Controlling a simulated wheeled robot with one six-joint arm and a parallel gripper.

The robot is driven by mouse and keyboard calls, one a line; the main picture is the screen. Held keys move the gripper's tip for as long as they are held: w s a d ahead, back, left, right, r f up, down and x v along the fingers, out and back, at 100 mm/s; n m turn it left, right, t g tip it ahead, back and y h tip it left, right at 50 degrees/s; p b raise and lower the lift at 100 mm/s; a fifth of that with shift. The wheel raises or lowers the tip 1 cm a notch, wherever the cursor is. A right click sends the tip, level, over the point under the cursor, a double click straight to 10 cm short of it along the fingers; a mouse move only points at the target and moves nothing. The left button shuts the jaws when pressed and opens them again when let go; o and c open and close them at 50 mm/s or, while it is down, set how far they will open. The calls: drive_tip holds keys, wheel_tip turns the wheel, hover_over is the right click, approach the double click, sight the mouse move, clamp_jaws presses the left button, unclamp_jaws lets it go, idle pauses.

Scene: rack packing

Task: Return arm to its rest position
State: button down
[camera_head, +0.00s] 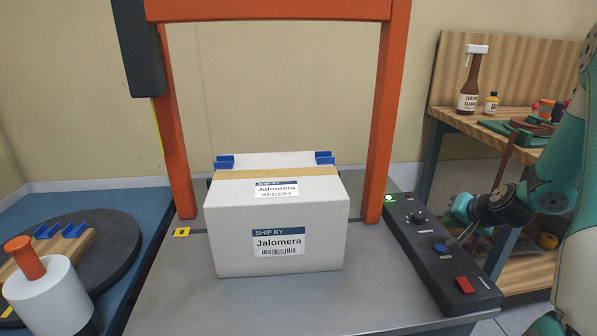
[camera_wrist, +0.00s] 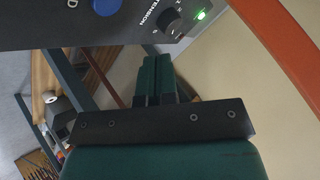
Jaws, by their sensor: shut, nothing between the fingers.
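My gripper (camera_wrist: 157,62) shows in the wrist view as two dark green fingers pressed together, shut and empty. In the head view my teal and black arm comes in from the right edge, and its wrist end is over the right side of the dark control panel (camera_head: 425,235). The fingertips are hard to make out there. In the wrist view the fingers point toward the panel (camera_wrist: 60,25), with its blue button, black knob and lit green light; I cannot tell whether they touch it.
A white box (camera_head: 230,240) labelled Jalomera stands on the grey table (camera_head: 180,290) under an orange frame (camera_head: 376,120). A wooden bench (camera_head: 440,80) with bottles stands at right. A dark turntable (camera_head: 120,235) with a white, orange-topped roll (camera_head: 45,290) is at left.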

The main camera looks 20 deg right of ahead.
drive_tip(key=a+r+n+g+y, duration=0.25)
drive_tip(key=a+r+n, duration=0.3)
drive_tip(key=a, duration=0.85)
drive_tip(key=a+r+n+g+y, duration=0.2)
drive_tip(key=a+r+n+y, duration=0.3)
drive_tip(key=a, duration=1)
drive_tip(key=s+a+r+n+g+h, duration=0.1)
drive_tip(key=s+a+r+n+g, duration=0.15)
drive_tip(key=s+a, duration=0.6)
drive_tip(key=s+a+r+n+g+h, duration=0.15)
drive_tip(key=s+a+r+n, duration=0.3)
drive_tip(key=s, duration=0.65)
wheel_tip(320, 180, up, 16)
drive_tip(key=p, duration=1.6)
drive_tip(key=shift+s+g+p, duration=0.3)
drive_tip(key=shift+g+p, duration=0.05)
